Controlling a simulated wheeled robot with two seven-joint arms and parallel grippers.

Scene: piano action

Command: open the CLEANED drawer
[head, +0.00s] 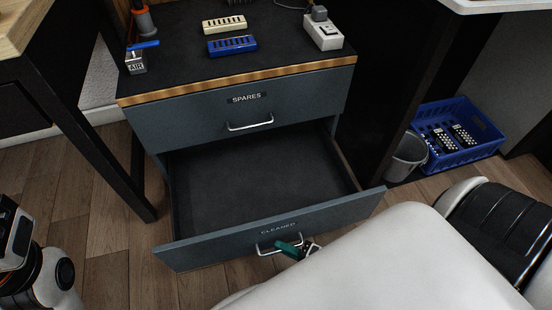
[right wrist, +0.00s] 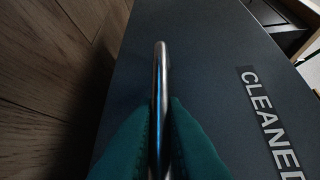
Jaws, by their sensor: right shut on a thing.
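The CLEANED drawer (head: 262,232) is the lower drawer of a dark grey cabinet. In the head view it is pulled well out, and its dark inside (head: 255,180) looks empty. My right gripper (head: 292,249) is at the drawer's front, with its green fingers shut on the metal bar handle (head: 266,249). In the right wrist view the green fingertips (right wrist: 160,125) sit on both sides of the handle (right wrist: 160,70), beside the CLEANED label (right wrist: 269,122). Part of my left arm shows at the left edge of the head view; its gripper jaws are not visible.
The SPARES drawer (head: 240,104) above is shut. On the cabinet top are a blue slotted block (head: 232,45), a cream slotted block (head: 224,24), an AIR block (head: 136,63) and a white device (head: 323,33). A blue crate (head: 478,157) and a grey bin (head: 406,158) stand on the floor at right.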

